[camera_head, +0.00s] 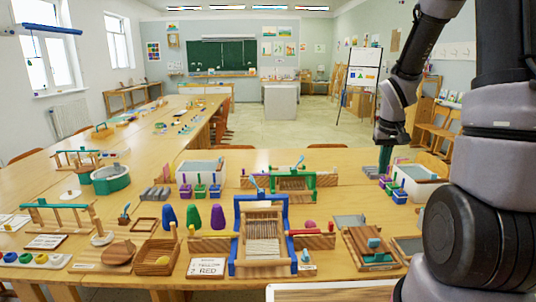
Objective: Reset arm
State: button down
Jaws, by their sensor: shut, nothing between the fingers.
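My arm comes in from the right side of the head view and bends down over the right end of the near table (330,158). My gripper (385,168) points down near a white bin (418,186) and some small coloured pieces at the table's right side. It is shut with nothing between the fingers. Whether its tips touch anything below is too small to tell.
A blue-framed loom (236,232) stands at the table's front middle, with a green frame (312,184) behind it. Blue, purple and green cones (193,217) stand left of it. An easel (358,80) stands behind my arm. Open floor (275,130) lies beyond the table.

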jog(key=s+a+r+m+t+y, duration=0.1)
jog(key=s+a+r+t, duration=0.1)
jog(key=s+a+r, duration=0.3)
jog(key=s+a+r+m+t+y, duration=0.1)
jog(key=s+a+r+t, duration=0.2)
jog(key=s+r, duration=1.1)
notch_tip(320, 180, up, 4)
jog(key=a, duration=0.3)
jog(key=shift+m+y, duration=0.4)
jog(key=shift+w+d, duration=0.1)
